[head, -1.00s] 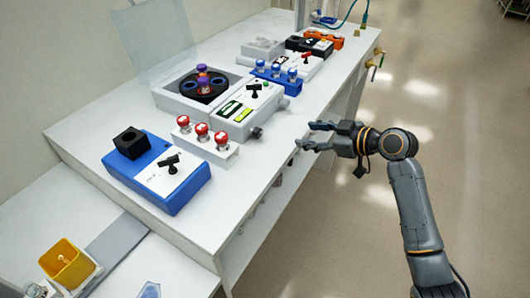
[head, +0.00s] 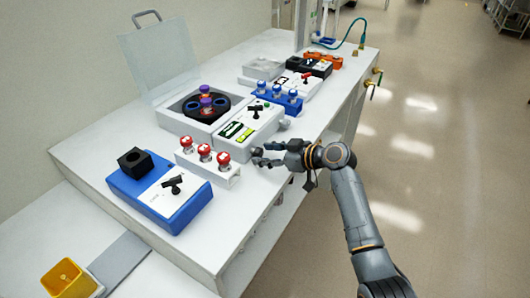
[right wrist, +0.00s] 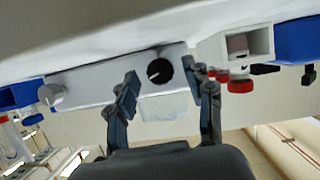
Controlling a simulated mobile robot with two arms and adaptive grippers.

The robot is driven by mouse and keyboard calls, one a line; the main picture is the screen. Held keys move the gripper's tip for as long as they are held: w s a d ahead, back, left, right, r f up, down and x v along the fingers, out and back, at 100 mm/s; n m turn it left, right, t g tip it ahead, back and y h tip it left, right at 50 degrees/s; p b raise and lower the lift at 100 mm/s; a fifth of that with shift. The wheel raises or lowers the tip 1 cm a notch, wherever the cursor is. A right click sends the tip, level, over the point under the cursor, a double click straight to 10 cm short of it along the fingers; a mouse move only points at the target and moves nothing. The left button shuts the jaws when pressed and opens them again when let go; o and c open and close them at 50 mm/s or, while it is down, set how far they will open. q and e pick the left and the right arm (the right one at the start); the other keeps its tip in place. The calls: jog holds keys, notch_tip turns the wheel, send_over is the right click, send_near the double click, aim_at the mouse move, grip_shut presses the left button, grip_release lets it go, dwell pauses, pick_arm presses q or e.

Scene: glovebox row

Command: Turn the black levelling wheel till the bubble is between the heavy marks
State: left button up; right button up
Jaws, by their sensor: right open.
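The black levelling wheel (right wrist: 159,71), with a white mark on its face, sits on the side of a white instrument box (head: 222,148). My right gripper (head: 259,157) is open at that side in the head view and mostly hides the wheel there. In the right wrist view, the fingers of the right gripper (right wrist: 163,82) stand either side of the wheel, with gaps visible. The box top has a green-yellow window (head: 233,130), perhaps the level; the bubble and heavy marks are too small to read. My left gripper is not in view.
A pale grey knob (head: 284,124) is on the same side of the box. A white rack (head: 226,175) with red-capped vials stands close to the gripper. A blue device (head: 190,208) is nearer. The floor beside the bench is clear.

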jog(key=shift+w+a+f, duration=0.1)
jog(key=shift+w+a, duration=0.05)
jog(key=shift+a, duration=0.1)
grip_shut()
jog(key=shift+g, duration=0.3)
jog(key=shift+w+d+f+m+g+y+b, duration=0.1)
jog(key=shift+m+g+y+b, duration=0.3)
jog(key=shift+m+b, duration=0.55)
jog(key=shift+w+m+g+y+b, duration=0.1)
jog(key=shift+m+g+y+b, duration=0.55)
jog(key=shift+m, duration=0.7)
